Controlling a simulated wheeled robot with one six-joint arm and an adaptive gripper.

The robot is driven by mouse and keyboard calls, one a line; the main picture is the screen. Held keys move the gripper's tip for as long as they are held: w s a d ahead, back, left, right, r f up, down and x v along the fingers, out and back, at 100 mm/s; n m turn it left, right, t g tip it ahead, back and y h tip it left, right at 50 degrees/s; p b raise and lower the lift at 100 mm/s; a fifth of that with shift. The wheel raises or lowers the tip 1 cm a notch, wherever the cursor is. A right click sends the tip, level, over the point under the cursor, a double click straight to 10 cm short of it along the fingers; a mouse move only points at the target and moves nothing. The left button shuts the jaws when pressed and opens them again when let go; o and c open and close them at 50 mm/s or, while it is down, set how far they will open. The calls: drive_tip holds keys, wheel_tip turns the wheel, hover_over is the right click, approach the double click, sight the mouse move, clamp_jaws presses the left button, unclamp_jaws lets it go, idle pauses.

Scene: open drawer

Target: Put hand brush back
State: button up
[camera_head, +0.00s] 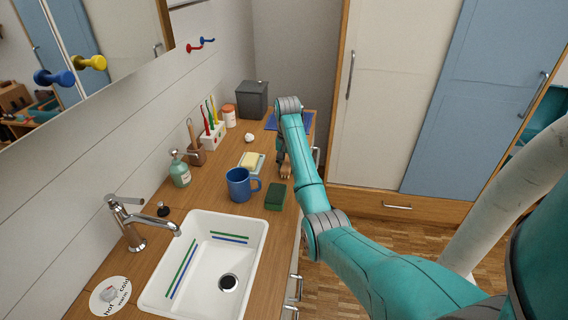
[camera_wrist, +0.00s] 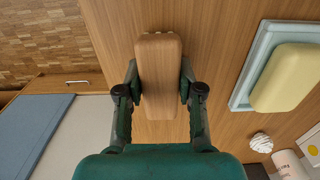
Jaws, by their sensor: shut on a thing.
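The hand brush (camera_wrist: 158,62) has a pale wooden back, with a row of light bristle tips just showing at its far edge in the wrist view. My gripper (camera_wrist: 159,82) has one finger on each long side of the brush and is shut on it. In the head view my gripper (camera_head: 283,158) is low over the right part of the wooden counter (camera_head: 212,201), near its front edge. The brush (camera_head: 286,171) shows there as a small wooden piece under the arm. I cannot tell whether it touches the counter.
A yellow soap bar in a pale dish (camera_head: 251,162) lies just left of my gripper. A blue mug (camera_head: 239,185) and a green sponge (camera_head: 274,197) stand nearer the sink (camera_head: 150,298). A grey bin (camera_head: 252,99) and a blue mat (camera_head: 301,121) are at the far end.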

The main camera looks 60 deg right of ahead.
drive_tip(key=shift+f, duration=0.2)
drive_tip(key=o, duration=1.1)
